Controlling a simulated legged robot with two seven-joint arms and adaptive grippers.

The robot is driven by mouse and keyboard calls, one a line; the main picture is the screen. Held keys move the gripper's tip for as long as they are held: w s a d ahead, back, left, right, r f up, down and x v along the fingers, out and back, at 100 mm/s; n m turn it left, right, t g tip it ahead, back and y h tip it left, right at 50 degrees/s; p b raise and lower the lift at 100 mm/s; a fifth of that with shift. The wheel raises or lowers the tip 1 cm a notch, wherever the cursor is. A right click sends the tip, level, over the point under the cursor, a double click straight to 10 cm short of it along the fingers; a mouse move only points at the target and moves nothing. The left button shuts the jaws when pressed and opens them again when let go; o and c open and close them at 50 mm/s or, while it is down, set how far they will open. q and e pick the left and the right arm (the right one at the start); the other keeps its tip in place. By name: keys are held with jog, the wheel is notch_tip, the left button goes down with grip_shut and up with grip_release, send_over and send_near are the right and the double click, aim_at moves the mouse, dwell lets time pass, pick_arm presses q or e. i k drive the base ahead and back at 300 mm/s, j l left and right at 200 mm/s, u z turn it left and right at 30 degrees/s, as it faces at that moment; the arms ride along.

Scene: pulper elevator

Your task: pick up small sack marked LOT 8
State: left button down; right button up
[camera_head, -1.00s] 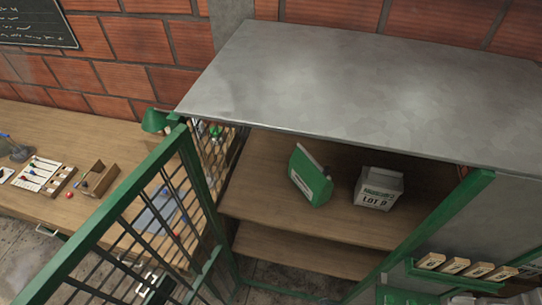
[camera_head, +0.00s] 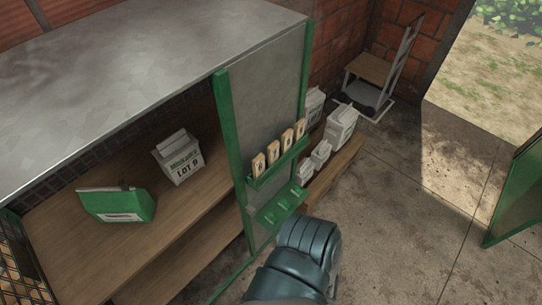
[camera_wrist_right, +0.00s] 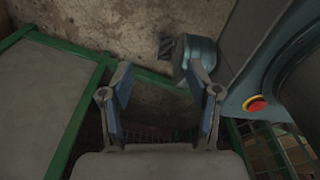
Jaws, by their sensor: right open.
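No sack that I can read as LOT 8 is in view. A white sack marked LOT 9 (camera_head: 179,158) stands on the upper wooden shelf of the open cabinet. Several white sacks stand on a low wooden platform right of the cabinet: a large one (camera_head: 340,127), one behind it (camera_head: 314,104) and smaller ones (camera_head: 321,153) in front; their labels are too small to read. My right gripper (camera_wrist_right: 161,88) is open and empty in the right wrist view. In the head view only my arm shows at the bottom. My left gripper is not in view.
A green box-like item (camera_head: 117,205) sits on the cabinet shelf (camera_head: 165,225). Several tan tags stand in a green rack (camera_head: 277,165) on the cabinet's side. A platform cart (camera_head: 374,75) stands in the back corner. The concrete floor (camera_head: 410,215) at right is clear.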

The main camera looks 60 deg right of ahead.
aim_at(305, 168)
jog(key=z, duration=2.5)
jog(key=l+u, duration=0.1)
jog(key=u, duration=0.4)
jog(key=i+l+u, duration=0.25)
jog(key=l+u, duration=0.25)
jog(key=i+l+u, duration=0.2)
jog(key=l, duration=0.2)
jog(key=l+u, duration=0.25)
jog(key=i+l, duration=0.05)
